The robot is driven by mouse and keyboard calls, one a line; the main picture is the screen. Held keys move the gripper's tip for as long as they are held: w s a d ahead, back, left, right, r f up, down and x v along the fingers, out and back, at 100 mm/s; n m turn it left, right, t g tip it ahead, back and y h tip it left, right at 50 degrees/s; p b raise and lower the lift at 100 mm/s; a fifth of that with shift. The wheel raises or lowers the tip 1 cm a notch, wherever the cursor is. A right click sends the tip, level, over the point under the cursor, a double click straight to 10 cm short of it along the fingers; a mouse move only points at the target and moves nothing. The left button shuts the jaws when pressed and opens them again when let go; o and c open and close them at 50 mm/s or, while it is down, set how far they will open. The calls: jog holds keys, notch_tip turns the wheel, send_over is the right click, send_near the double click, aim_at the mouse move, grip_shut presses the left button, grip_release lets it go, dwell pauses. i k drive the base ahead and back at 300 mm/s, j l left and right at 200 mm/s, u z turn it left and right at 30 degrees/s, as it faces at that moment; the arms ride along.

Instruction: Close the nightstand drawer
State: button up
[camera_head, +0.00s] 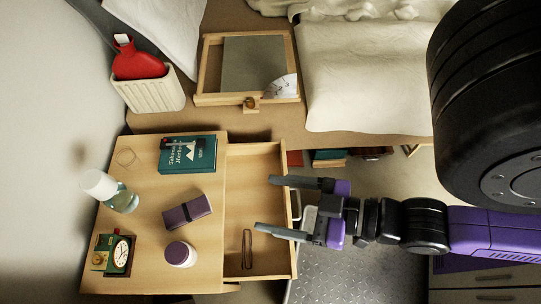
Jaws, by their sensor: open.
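The nightstand (145,235) stands at the left in the head view, its wooden top seen from above. Its drawer (262,170) is pulled out to the right and stands open. A thin dark looped item (247,248) lies inside the drawer. My gripper (263,203) comes in from the right with its two grey fingers spread apart. The fingers reach over the drawer's front edge, with the tips above the drawer's inside. Nothing shows between the fingers. Whether they touch the drawer front, I cannot tell. A light handle (296,205) shows partly behind the gripper.
On the nightstand top are a teal book (188,154), a purple case (188,211), a purple-lidded jar (180,254), a bottle (110,190) and a clock (119,252). A bed with a wooden tray (205,75) lies behind. A grey metal surface (350,275) is below my gripper.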

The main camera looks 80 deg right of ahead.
aim_at(249, 198)
jog(key=k+l, duration=0.45)
jog(key=k, duration=0.15)
jog(key=k+l+u, duration=0.1)
jog(key=k+l, duration=0.3)
jog(key=k, duration=0.2)
jog(key=k+j+z, duration=0.1)
jog(key=j, duration=0.2)
